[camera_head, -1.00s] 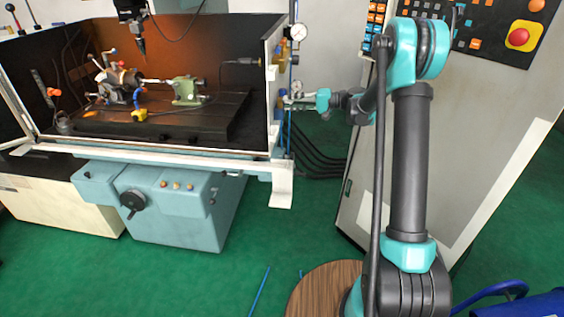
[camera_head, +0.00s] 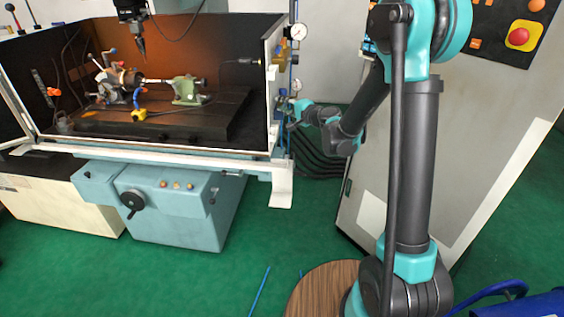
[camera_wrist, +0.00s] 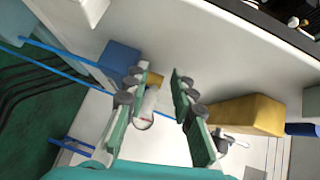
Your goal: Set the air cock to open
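My gripper (camera_wrist: 161,76) is open, with its two green-lined fingers apart. In the head view my gripper (camera_head: 294,114) is close to the right side panel of the machine. A clear and grey cylindrical fitting with a brass end (camera_wrist: 151,90) shows between the fingers, nearer the left one; I cannot tell whether they touch. A small metal lever-like part (camera_wrist: 231,141) shows to the right of the right finger, below a yellow block. I cannot tell which fitting is the air cock or how it is set. In the head view the arm's end hides part of this area.
A blue block (camera_wrist: 121,58) and a yellow block (camera_wrist: 245,113) flank the fingers. Blue hoses (camera_wrist: 60,57) run at left. A pressure gauge (camera_head: 298,31) is above on the machine's side.

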